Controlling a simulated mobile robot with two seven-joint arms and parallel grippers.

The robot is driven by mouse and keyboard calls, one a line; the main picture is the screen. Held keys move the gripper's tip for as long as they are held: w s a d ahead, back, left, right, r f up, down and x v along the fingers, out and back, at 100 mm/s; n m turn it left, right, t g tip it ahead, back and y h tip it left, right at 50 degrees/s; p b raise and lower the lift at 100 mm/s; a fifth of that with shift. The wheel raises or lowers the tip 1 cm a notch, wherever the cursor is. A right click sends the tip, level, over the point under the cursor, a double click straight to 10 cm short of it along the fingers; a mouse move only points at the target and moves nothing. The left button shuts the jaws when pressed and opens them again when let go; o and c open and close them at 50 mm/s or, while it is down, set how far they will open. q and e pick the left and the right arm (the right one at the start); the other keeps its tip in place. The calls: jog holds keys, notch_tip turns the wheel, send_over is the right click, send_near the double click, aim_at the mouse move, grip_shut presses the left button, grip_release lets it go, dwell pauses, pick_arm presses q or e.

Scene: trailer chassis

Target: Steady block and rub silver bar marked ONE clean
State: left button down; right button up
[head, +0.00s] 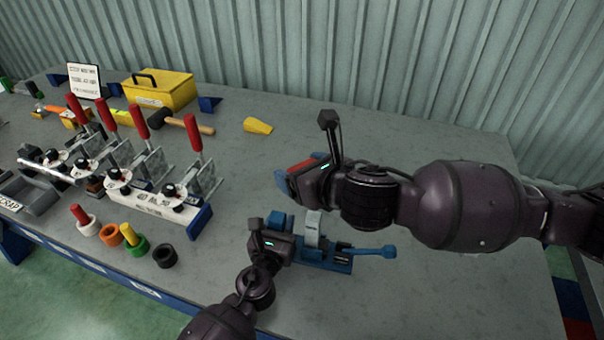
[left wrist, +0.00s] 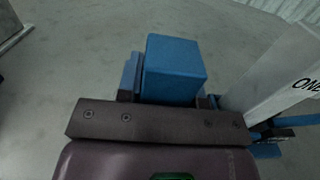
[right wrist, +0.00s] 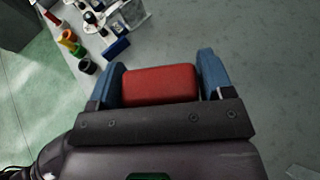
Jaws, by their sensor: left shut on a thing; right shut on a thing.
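My left gripper (head: 284,226) is low over the bench and shut on a blue block (left wrist: 174,70), which fills the space between its fingers. The silver bar (left wrist: 275,75) stands just right of the block in the left wrist view, with part of the word ONE readable. In the head view the bar (head: 313,224) rises from a blue base (head: 338,264). My right gripper (head: 288,180) is shut on a red block-shaped thing (right wrist: 160,85), held above the bench, behind and apart from the bar. Its underside is hidden.
A blue rod with a round knob (head: 388,251) sticks out right of the base.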

dwell(0.6)
jog(key=shift+s+d+f, duration=0.5)
jog(key=shift+d+f, duration=1.55)
jog(key=shift+f, duration=2)
jog(key=shift+w+a+r, duration=0.15)
jog(key=shift+a+r, duration=0.55)
jog(key=shift+r, duration=0.65)
jog(key=shift+w+a+r, duration=0.2)
jog(key=shift+a+r, duration=0.45)
jog(key=shift+r, duration=0.75)
jog(key=shift+w+a+r, duration=0.15)
jog(key=shift+a+r, duration=0.55)
jog(key=shift+r, duration=0.65)
